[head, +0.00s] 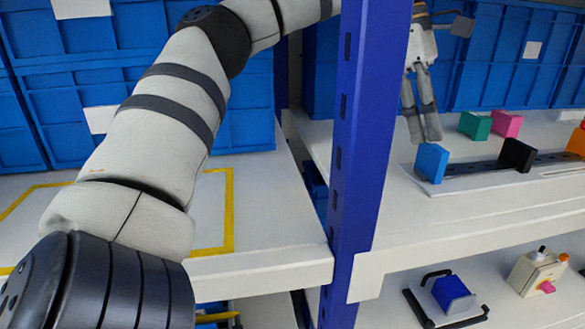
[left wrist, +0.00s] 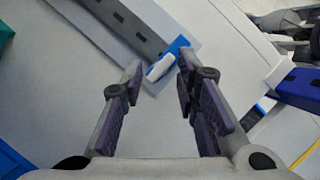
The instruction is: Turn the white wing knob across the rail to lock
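The white wing knob (left wrist: 160,68) shows in the left wrist view on a blue block (left wrist: 179,47) at the end of a dark rail (left wrist: 130,25). Its wing slants up to the right, at a wide angle to the rail. In the head view the blue block (head: 432,162) stands at the left end of the rail (head: 470,168); the knob cannot be made out there. My left gripper (head: 424,140) points down just above and behind the block. In the left wrist view its fingers (left wrist: 158,85) are apart, with the knob between and beyond the tips. My right gripper is out of view.
A black block (head: 517,155) sits farther along the rail. A blue shelf post (head: 362,150) rises left of the gripper. Blue bins (head: 500,60) line the back. A lower shelf holds more fixtures (head: 450,292).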

